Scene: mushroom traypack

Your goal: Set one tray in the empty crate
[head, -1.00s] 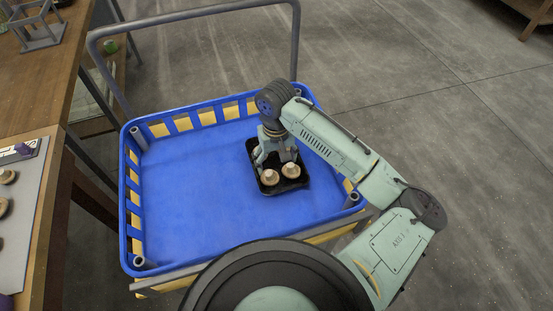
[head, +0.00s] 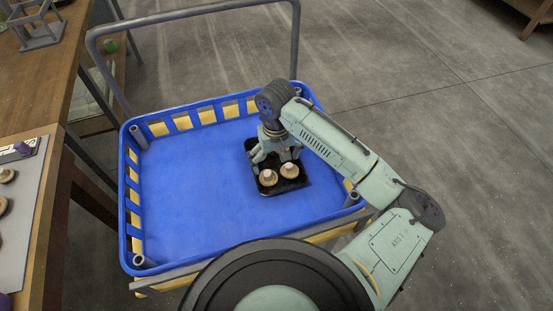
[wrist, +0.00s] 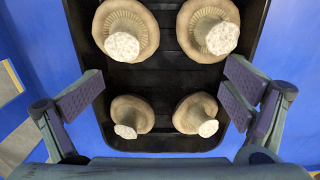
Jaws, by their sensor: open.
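A black tray (head: 291,184) holding several mushrooms (head: 268,177) sits inside the blue crate (head: 190,210), in its right part. In the wrist view the black tray (wrist: 165,82) lies on the blue floor, with its mushrooms (wrist: 126,115) stems up. My gripper (head: 273,155) is over the far end of the tray in the head view. In the wrist view my gripper (wrist: 166,88) is open, with one finger at each side of the tray's near end. Whether the fingers touch the tray's sides I cannot tell. My gripper hides the far mushrooms in the head view.
The crate rests on a cart with a grey handle (head: 190,20). A wooden table (head: 50,85) stands at the left, with loose mushrooms (head: 6,175) on a grey board. The crate's left half is clear.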

